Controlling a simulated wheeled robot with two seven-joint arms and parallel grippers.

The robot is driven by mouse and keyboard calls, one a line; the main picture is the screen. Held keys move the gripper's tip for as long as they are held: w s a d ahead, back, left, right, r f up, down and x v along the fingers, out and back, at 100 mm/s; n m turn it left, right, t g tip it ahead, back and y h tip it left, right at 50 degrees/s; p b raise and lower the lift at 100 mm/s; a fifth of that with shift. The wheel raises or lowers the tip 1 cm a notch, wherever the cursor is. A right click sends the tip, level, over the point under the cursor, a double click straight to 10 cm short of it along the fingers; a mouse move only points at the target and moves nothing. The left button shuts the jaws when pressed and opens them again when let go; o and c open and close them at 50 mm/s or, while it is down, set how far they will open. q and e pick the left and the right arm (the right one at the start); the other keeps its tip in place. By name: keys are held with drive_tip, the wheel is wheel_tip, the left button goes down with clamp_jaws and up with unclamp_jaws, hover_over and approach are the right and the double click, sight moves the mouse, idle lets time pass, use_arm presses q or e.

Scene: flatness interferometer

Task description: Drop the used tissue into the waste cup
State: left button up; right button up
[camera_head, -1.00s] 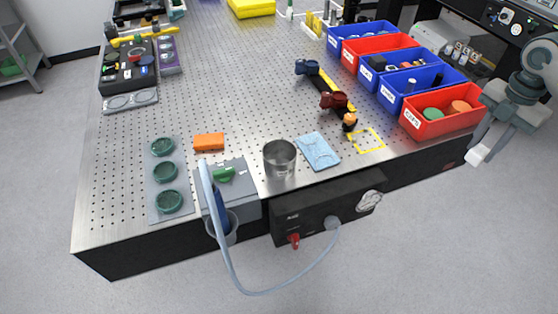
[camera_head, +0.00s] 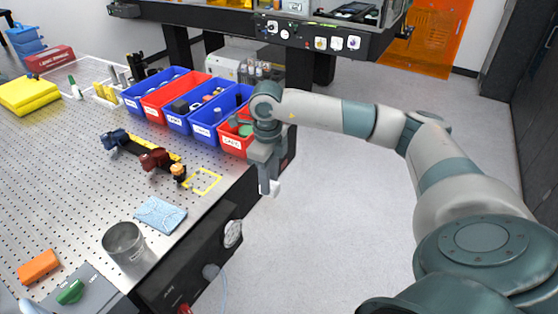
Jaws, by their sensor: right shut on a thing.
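My right gripper (camera_head: 268,184) is shut on a small white piece, which I take for the used tissue (camera_head: 275,188). It points down, past the bench's right edge and just in front of the nearest red bin. A grey metal cup (camera_head: 123,240), which looks like the waste cup, stands upright on the bench at the lower left, well left of the gripper and apart from it. Its open top shows and I see nothing in it. My left gripper is out of view.
A blue folded cloth (camera_head: 160,215) lies beside the cup. A yellow outlined square (camera_head: 203,181), dark red clamp (camera_head: 154,159) and orange block (camera_head: 38,266) are on the perforated bench (camera_head: 60,200). Blue and red bins (camera_head: 237,142) line the back right. Open floor lies right.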

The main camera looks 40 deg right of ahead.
drive_tip(key=s+a+f+n, duration=0.5)
drive_tip(key=a+n, duration=0.4)
drive_tip(key=n, duration=0.6)
drive_tip(key=s+a+f+n, duration=0.5)
drive_tip(key=s+a+n, duration=0.3)
drive_tip(key=n, duration=0.8)
drive_tip(key=shift+a+f, duration=0.35)
